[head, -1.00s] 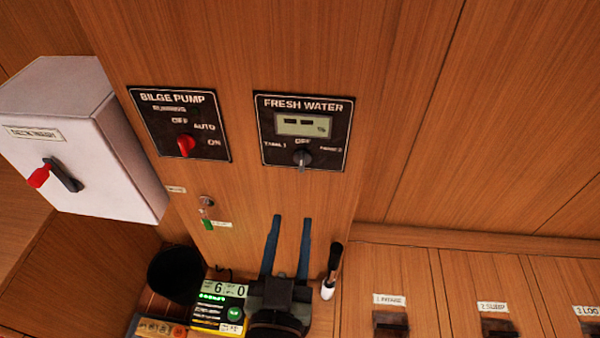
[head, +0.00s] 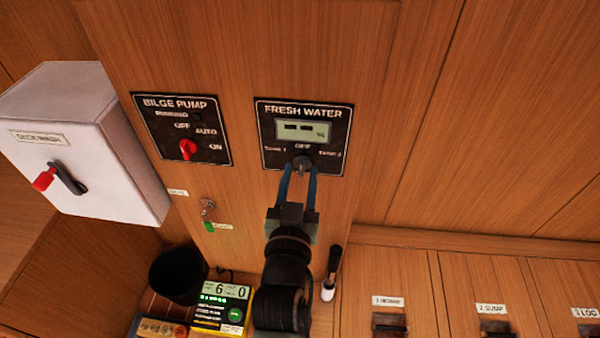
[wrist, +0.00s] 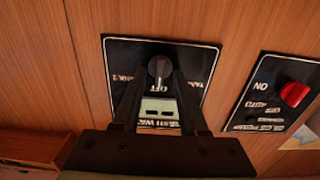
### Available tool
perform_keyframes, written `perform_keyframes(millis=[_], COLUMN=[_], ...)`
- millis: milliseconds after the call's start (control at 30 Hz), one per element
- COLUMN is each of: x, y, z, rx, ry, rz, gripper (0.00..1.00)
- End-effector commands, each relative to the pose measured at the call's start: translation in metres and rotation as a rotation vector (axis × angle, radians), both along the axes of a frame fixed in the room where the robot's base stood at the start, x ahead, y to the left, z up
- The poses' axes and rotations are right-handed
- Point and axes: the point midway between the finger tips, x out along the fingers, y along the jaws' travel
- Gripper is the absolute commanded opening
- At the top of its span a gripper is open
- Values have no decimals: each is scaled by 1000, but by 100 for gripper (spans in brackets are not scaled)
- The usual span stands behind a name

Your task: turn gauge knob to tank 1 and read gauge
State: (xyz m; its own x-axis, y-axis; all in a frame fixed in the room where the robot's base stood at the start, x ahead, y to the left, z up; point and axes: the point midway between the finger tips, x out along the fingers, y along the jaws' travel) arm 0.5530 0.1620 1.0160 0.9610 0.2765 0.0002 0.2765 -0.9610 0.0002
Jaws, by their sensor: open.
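The black FRESH WATER panel (head: 335,112) is on the wooden wall, with a display (head: 303,129) showing dashes and a percent sign. Its gauge knob (head: 302,162) sits below the display, under OFF and between the TANK 1 and TANK 2 labels; its pointer appears to be at OFF. My gripper (head: 299,172) is open, with its two blue fingers reaching up to either side of the knob. In the wrist view, the knob (wrist: 159,68) lies between the fingertips of my gripper (wrist: 160,78). I cannot tell whether the fingers touch it.
The BILGE PUMP panel (head: 160,125) with a red knob (head: 188,149) is to the left. A white DECK WASH box (head: 100,150) juts out farther left. A key with a green tag (head: 208,225) hangs below. A black cup (head: 177,272) and a yellow device (head: 222,307) stand underneath.

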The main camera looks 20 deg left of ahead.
Motion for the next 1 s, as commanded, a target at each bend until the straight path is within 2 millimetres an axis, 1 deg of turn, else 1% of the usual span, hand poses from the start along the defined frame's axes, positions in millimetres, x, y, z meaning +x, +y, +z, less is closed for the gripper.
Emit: perform_keyframes(millis=[100,333,367,400,567,600,1000], x=[3,4,4,4,4,3,3], y=[1,1,1,1,1,1,1], z=[0,0,0,0,0,0,0], rx=[0,0,0,0,0,0,-10], ry=[0,0,0,0,0,0,-2], rz=[0,0,0,0,0,0,0], gripper=[42,42,39,32,3,0,0])
